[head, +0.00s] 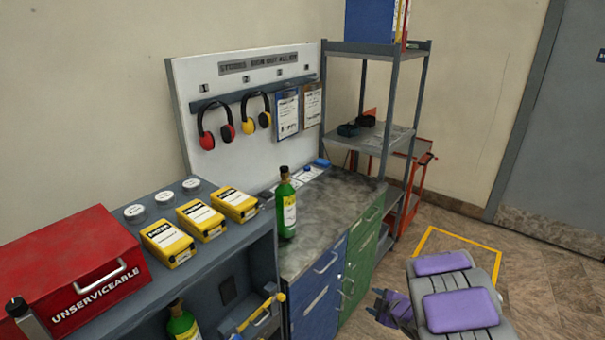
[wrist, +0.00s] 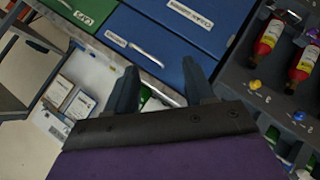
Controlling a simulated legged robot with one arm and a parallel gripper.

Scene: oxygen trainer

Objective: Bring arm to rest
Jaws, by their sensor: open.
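My arm, grey with purple pads (head: 460,295), shows at the lower right of the head view, in front of the cabinets and over the floor. In the wrist view the two dark fingers of my gripper (wrist: 160,80) stand apart with nothing held between them. Behind them are blue cabinet fronts (wrist: 165,35) and a pale area with white labelled boxes (wrist: 75,98).
A green bottle (head: 286,205) stands on the worktop (head: 330,210). A red box (head: 65,270) and yellow boxes (head: 168,243) sit on the left unit. A shelf rack (head: 375,135) stands behind. Red bottles (wrist: 267,38) show in the wrist view. Floor (head: 540,270) at right is clear.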

